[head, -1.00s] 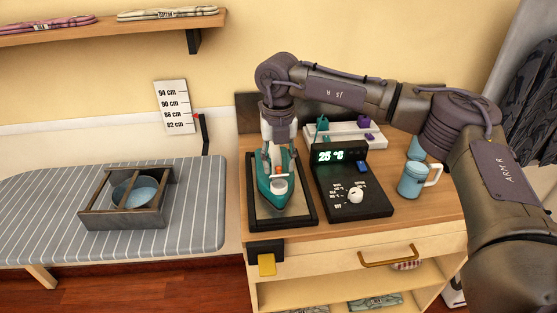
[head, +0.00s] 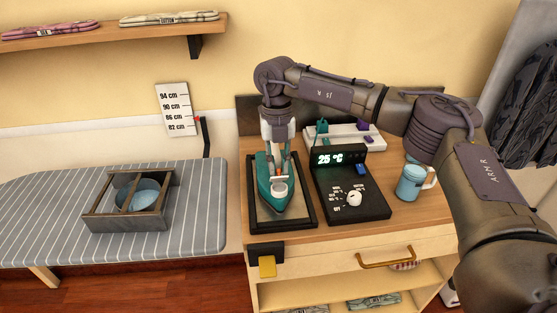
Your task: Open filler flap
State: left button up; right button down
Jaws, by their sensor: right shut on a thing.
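A teal and white iron (head: 265,198) stands on a dark-framed rest on the cabinet top, its narrow end toward me. A round white part, apparently the filler flap (head: 281,190), shows at its front top. My right gripper (head: 279,177) points down over the iron, its fingers close around the flap area and shut on what appears to be the flap. The fingers partly hide the iron's upper part, so the exact contact and the flap's angle cannot be made out. My left gripper is not in view.
Right of the iron stands a black control panel (head: 370,206) with a 25 °C display and a white knob. A blue mug (head: 410,183) is further right. A striped ironing board (head: 50,215) with a wooden caddy (head: 103,220) holding a blue bowl is at left.

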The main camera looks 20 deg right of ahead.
jog(key=c, duration=1.1)
grip_release()
jog(key=shift+r, duration=0.15)
jog(key=r, duration=0.4)
jog(key=w+r, duration=0.1)
jog(key=r, duration=0.6)
jog(key=shift+w+d+r, duration=0.2)
jog(key=shift+r, duration=0.15)
